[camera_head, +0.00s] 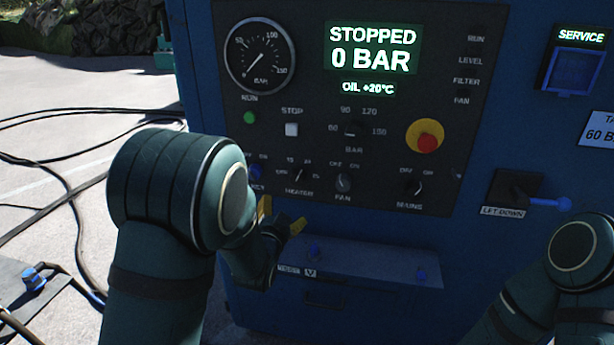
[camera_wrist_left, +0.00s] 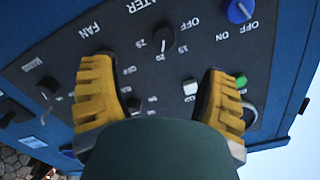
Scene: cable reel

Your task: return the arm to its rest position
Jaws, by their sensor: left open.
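My left arm comes in from the lower left in the head view. Its gripper (camera_head: 281,216) has yellow fingers and is in front of the lower part of the control panel, below the heater and fan knobs. In the left wrist view the two yellow fingers of the left gripper (camera_wrist_left: 158,98) are wide apart with nothing between them. Beyond them is the dark control panel (camera_wrist_left: 290,40) with its heater knob (camera_wrist_left: 162,46). A link of my right arm shows at the lower right of the head view; its gripper is out of view.
The blue cabinet carries a gauge (camera_head: 260,56), a display (camera_head: 373,50) reading STOPPED 0 BAR, a red stop button (camera_head: 427,142) and a blue-handled let-down lever (camera_head: 540,202). A ledge (camera_head: 350,262) juts out below the panel. Black cables (camera_head: 75,195) lie on the ground at left.

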